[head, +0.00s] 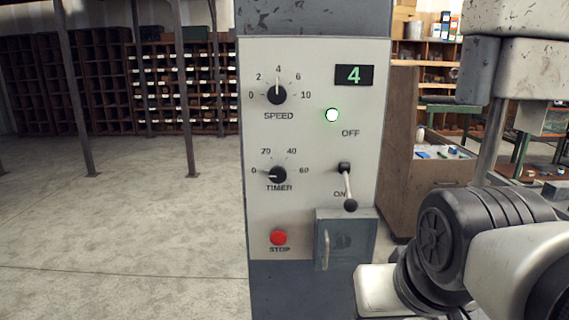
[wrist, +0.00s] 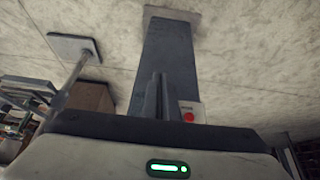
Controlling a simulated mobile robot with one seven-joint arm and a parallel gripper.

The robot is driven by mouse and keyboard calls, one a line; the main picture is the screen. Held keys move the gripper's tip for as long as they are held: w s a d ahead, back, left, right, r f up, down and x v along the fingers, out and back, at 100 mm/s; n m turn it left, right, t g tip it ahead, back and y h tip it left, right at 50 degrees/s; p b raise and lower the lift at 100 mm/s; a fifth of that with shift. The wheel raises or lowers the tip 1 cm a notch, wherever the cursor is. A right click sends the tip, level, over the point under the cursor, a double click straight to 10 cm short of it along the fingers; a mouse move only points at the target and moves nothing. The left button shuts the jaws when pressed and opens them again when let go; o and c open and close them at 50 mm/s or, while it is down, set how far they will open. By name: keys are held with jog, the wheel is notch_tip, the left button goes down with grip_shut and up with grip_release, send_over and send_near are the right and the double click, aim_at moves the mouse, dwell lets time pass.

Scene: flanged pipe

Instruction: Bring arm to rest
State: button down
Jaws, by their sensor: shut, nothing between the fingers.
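My arm (head: 450,250) shows at the lower right of the head view, bent, in front of the machine's right side. My gripper (wrist: 157,78) is outside the head view. In the wrist view its fingers are together and empty, above a gripper body with a lit green light. The wrist view looks upside down. The control panel (head: 310,150) has its speed knob (head: 277,95) at 4 and a display (head: 354,75) reading 4. A green lamp (head: 332,115) is lit. The lever (head: 347,188) points down at ON. The timer knob (head: 277,175) points near 0.
A red stop button (head: 279,237) and a shut grey box (head: 346,240) sit low on the panel. The machine's column (wrist: 168,60) and the stop button (wrist: 189,117) show beyond the fingers. A workbench (head: 430,185) stands right. The floor at left is open.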

notch_tip(320, 180, up, 16)
jog(key=p, duration=1.7)
jog(key=shift+s+r, duration=0.25)
jog(key=shift+s, duration=0.2)
